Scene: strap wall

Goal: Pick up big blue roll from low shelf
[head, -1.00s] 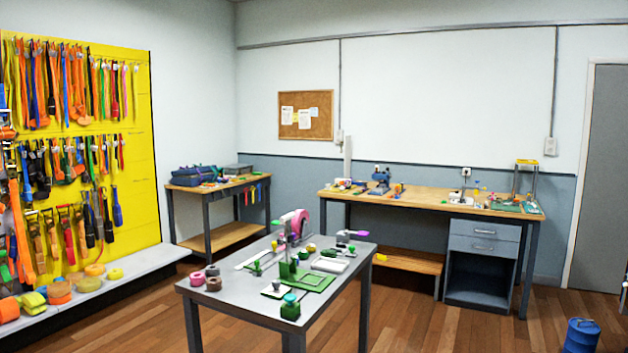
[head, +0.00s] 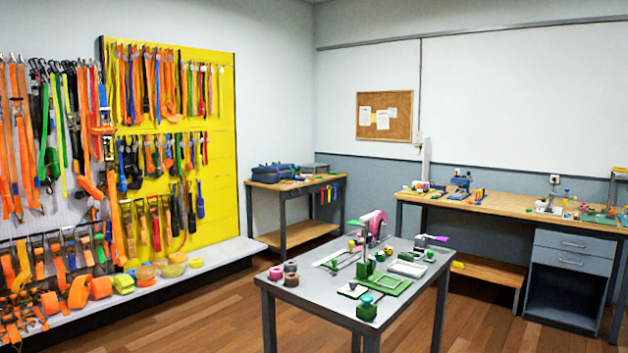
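A low shelf (head: 215,259) runs along the foot of the strap wall on the left in the head view. Orange rolls (head: 79,291), a yellow-green roll (head: 122,284) and several yellowish rolls lie on it. I cannot make out a big blue roll on the visible part of the shelf. Neither of my grippers shows in the head view.
A grey table (head: 318,300) with green parts and a pink tape reel (head: 376,222) stands in front. A wooden workbench (head: 500,204) is at the right, and a smaller bench (head: 298,186) is in the corner. Wooden floor (head: 205,320) is clear before the shelf.

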